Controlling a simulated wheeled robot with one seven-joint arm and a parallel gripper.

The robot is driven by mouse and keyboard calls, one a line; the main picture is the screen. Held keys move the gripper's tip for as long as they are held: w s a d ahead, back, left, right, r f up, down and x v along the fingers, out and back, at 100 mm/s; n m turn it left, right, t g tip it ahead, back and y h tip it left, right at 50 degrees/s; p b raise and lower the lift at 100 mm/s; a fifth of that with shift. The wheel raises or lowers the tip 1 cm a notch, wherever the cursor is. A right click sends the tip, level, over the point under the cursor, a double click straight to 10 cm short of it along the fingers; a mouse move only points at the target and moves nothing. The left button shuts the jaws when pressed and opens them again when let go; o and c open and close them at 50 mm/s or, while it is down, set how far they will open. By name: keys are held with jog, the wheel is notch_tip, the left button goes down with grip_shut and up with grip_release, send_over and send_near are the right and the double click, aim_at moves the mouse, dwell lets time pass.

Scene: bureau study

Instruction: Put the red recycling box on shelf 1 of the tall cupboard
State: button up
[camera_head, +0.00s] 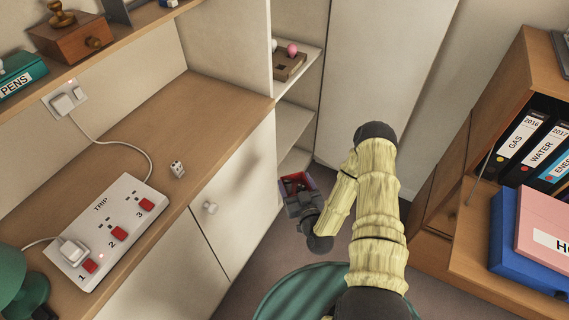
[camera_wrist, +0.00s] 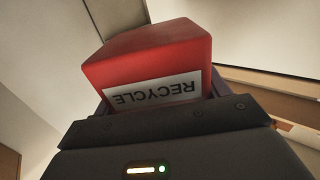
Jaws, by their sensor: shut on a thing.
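The red recycling box (camera_wrist: 165,65) fills the middle of the wrist view, with a white RECYCLE label that reads upside down. My gripper (camera_wrist: 185,105) is shut on it. In the head view the gripper (camera_head: 301,195) is low down at the end of my arm, with a little red of the box (camera_head: 297,182) showing. The tall cupboard (camera_head: 296,125) stands open in front, with several pale shelves. The gripper and box are just in front of its lower shelves. I cannot read shelf numbers, and my arm hides part of the view.
An upper cupboard shelf holds a wooden block with a pink ball (camera_head: 291,50). The open cupboard door (camera_head: 375,70) stands to the right. A desk (camera_head: 130,130) with a power strip (camera_head: 107,232) is at the left. A wooden unit with binders (camera_head: 530,130) is at the right.

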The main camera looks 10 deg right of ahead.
jog(key=f, duration=0.1)
jog(key=s+d+f+m+h, duration=0.1)
jog(key=s+d+f+h, duration=0.1)
jog(key=shift+d+f+m, duration=0.15)
jog(key=shift+f+m, duration=0.05)
jog(key=shift+m, duration=0.1)
jog(key=shift+d+f+h, duration=0.15)
jog(key=shift+d+h, duration=0.1)
jog(key=shift+h, duration=0.15)
jog(key=shift+w, duration=0.1)
jog(key=shift+a, duration=0.1)
jog(key=shift+a, duration=0.1)
